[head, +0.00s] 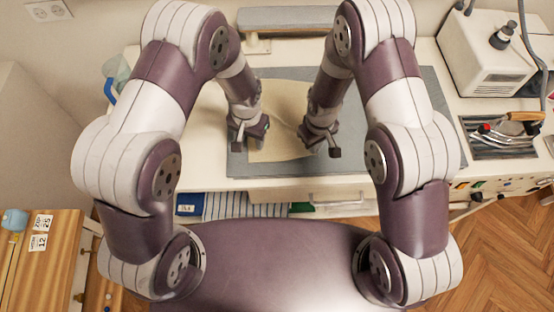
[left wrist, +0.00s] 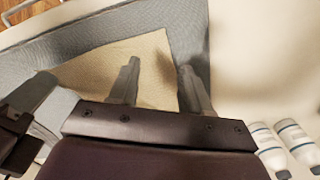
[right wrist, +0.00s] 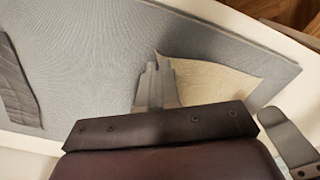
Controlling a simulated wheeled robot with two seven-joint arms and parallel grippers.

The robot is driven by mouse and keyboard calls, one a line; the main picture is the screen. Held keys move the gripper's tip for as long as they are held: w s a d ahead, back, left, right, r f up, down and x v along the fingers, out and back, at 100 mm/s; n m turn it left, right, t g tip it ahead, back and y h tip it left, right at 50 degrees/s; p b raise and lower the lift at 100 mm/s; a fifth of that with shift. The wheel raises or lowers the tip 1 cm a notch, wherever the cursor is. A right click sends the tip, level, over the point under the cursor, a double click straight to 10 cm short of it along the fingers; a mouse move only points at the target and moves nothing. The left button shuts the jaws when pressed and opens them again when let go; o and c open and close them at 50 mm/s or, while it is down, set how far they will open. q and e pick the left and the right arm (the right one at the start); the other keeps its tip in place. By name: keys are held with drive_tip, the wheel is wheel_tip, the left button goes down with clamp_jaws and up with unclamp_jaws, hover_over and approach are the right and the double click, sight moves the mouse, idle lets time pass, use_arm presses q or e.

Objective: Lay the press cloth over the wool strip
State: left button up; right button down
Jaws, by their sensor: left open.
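The cream press cloth (head: 285,100) lies on the grey pressing mat (head: 240,160), partly hidden by my arms. My left gripper (head: 250,138) is over the cloth's left side; in the left wrist view its fingers stand apart with nothing between them. My right gripper (head: 322,145) is at the cloth's right edge. In the right wrist view its fingers are together at a slightly raised corner of the press cloth (right wrist: 205,75), apparently pinching it. A dark grey, creased piece (right wrist: 15,85), apparently the wool strip, lies on the mat at the left of that view. My right arm hides that area in the head view.
A white machine (head: 495,50) stands at the back right, with a tool tray (head: 490,150) before it. A padded grey board (head: 290,18) is at the back. Two white bottles (left wrist: 285,140) show in the left wrist view.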

sight(255, 156)
use_arm(q)
drive_tip(key=f, duration=0.6)
drive_tip(key=shift+s+d+f, duration=0.1)
drive_tip(key=shift+d+f, duration=0.25)
drive_tip(key=shift+f, duration=0.05)
drive_tip(key=shift+c, duration=0.2)
drive_tip(key=shift+s, duration=0.1)
clamp_jaws()
drive_tip(key=shift+r, duration=2.5)
